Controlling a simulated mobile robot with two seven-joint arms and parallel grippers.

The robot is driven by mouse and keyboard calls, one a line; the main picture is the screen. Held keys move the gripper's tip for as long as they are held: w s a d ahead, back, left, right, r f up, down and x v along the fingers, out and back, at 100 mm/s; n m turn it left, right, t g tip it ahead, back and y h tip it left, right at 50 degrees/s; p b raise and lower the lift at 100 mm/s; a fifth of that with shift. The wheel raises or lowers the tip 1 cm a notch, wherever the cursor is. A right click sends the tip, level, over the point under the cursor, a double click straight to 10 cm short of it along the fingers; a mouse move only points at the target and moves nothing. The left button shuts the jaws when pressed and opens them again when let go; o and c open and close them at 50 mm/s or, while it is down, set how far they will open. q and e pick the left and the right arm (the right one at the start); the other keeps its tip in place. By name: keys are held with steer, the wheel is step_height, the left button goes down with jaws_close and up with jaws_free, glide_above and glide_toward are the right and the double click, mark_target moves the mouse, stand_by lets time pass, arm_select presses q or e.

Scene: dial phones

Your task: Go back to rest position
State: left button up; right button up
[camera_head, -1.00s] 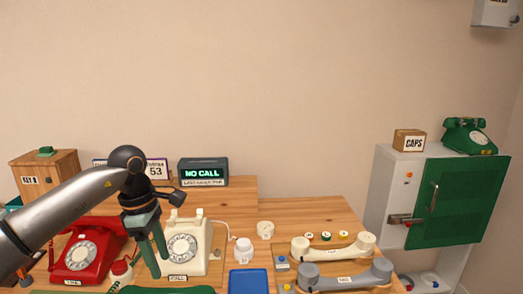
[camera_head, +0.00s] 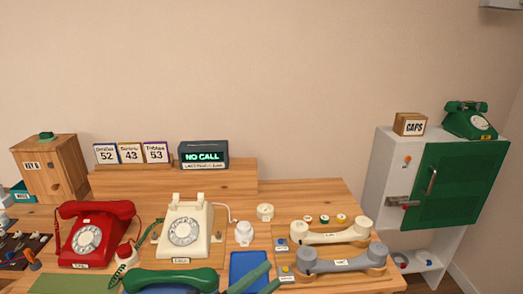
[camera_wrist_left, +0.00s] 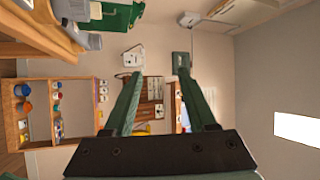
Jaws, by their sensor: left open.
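My left gripper (camera_head: 270,276) shows only by its green fingers at the bottom edge of the head view, in front of the blue tray (camera_head: 247,262). In the left wrist view its two fingers (camera_wrist_left: 159,67) stand apart with nothing between them. My right gripper is not in view. The red dial phone (camera_head: 88,237) sits at the left of the desk and the cream dial phone (camera_head: 184,228) beside it. A green handset (camera_head: 170,279) lies in front of the cream phone.
Cream (camera_head: 332,233) and grey (camera_head: 342,259) handsets lie at the right. A "NO CALL" display (camera_head: 204,155) and number cards (camera_head: 130,153) stand at the back. A wooden key box (camera_head: 45,169) is at left. A cabinet with a green door (camera_head: 448,182) stands at right.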

arm_select(q)
steer(key=s+a+f+n+t+y+p, duration=0.1)
steer(key=s+a+f+n+y, duration=0.2)
steer(key=a+f+n+y, duration=0.5)
steer(key=s+a+f+n+t+y, duration=0.1)
steer(key=s+a+f+n+y, duration=0.2)
steer(key=f+n, duration=0.55)
steer(key=s+a+f+n+g+y, duration=0.2)
steer(key=s+a+f+n, duration=0.1)
steer(key=s, duration=0.3)
steer(key=s+a+f+n+g+y+p, duration=0.1)
steer(key=s+a+f+n+g+y, duration=0.1)
steer(key=s+f+n, duration=0.3)
steer(key=shift+s+a+g, duration=0.5)
steer(key=shift+s+a, duration=0.15)
steer(key=shift+s, duration=0.05)
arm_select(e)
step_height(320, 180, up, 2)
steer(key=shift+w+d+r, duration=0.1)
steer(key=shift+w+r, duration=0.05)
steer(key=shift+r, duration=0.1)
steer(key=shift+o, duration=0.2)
